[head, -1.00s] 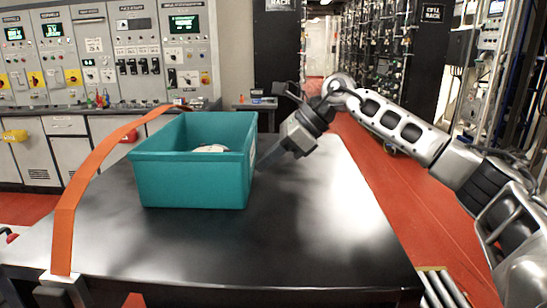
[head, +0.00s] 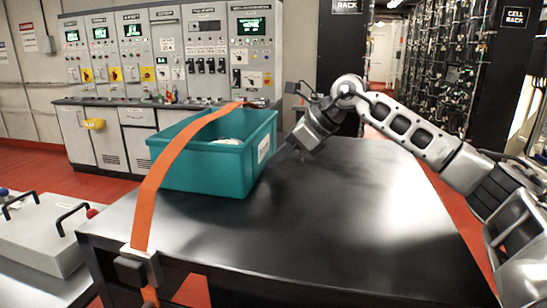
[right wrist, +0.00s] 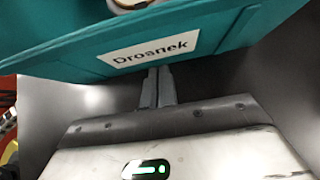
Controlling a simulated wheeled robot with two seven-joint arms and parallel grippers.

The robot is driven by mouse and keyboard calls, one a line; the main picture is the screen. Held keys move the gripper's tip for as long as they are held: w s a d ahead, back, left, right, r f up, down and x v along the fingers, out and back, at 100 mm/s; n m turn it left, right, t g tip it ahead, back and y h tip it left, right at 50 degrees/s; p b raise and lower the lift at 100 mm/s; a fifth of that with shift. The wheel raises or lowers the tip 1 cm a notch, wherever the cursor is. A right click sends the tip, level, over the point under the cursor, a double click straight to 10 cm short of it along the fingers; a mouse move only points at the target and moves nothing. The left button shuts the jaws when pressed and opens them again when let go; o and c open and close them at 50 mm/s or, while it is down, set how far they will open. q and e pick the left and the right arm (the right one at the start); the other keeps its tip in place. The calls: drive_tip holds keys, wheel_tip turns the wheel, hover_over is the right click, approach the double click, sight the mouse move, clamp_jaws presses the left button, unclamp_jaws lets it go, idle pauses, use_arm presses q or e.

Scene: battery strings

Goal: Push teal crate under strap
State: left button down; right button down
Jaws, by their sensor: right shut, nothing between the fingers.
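The teal crate (head: 218,172) stands upright on the black table, with something whitish and round inside. The orange strap (head: 148,205) arches from the table's front edge to its back, and crosses in front of and over the crate's left part. Whether it touches the crate I cannot tell. My right gripper (head: 277,159) is shut and empty at the crate's right side. In the right wrist view its closed fingers (right wrist: 158,76) point at the crate wall (right wrist: 235,32) just below the white "Drosnek" label (right wrist: 150,46), at or very near contact. My left gripper is out of view.
The black table (head: 330,215) is clear to the right and front of the crate. A dark strap clamp (head: 138,267) sits at the front left edge. A grey handled case (head: 45,232) stands at the left. Control cabinets (head: 205,60) line the back.

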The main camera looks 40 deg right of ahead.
drive_tip(key=shift+s+d+f, duration=0.1)
drive_tip(key=shift+s+d, duration=0.2)
drive_tip(key=shift+s, duration=0.05)
drive_tip(key=s+d, duration=0.2)
drive_tip(key=shift+s+d+b, duration=0.15)
drive_tip(key=shift+s+b, duration=0.2)
drive_tip(key=shift+b, duration=0.05)
drive_tip(key=v, duration=0.9)
drive_tip(key=shift+r, duration=0.45)
